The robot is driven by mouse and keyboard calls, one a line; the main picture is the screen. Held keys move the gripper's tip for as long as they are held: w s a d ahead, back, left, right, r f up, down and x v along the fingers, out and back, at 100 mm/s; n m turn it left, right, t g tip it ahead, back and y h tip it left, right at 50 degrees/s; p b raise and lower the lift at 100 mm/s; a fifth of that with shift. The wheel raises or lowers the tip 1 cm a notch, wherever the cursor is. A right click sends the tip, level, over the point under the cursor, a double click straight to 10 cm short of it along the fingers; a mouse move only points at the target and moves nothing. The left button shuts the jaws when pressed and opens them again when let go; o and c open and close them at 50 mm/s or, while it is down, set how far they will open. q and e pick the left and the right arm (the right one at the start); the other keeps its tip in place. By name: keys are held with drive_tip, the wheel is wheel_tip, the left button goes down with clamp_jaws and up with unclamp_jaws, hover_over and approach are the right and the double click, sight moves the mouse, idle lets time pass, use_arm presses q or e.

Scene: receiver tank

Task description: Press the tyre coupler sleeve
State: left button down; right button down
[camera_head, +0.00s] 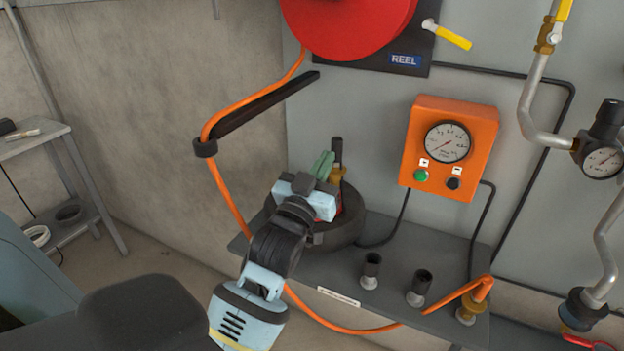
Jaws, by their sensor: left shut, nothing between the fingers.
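A black tyre (345,228) lies on the grey shelf, partly hidden behind my left wrist and gripper. A brass coupler (338,174) stands up beside the gripper, with a dark upright cylinder (337,149) above it; I cannot tell which part is its sleeve. My left gripper (323,163) reaches in from below, over the tyre, and is shut and empty. Its green fingertips are just left of the coupler and overlap it closely in the picture; I cannot tell whether they touch. My right gripper is not in view.
An orange gauge box (484,151) with a green and a black button hangs on the wall. An orange hose (227,195) runs from the red reel (345,25) through a black arm. Two dark-topped fittings (371,270) stand on the shelf (395,307). Pipes fill the right side.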

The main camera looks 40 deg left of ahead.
use_arm(q)
drive_tip(key=shift+x, duration=0.95)
drive_tip(key=f, duration=0.4)
drive_tip(key=shift+s+f, duration=0.1)
drive_tip(key=shift+s, duration=0.1)
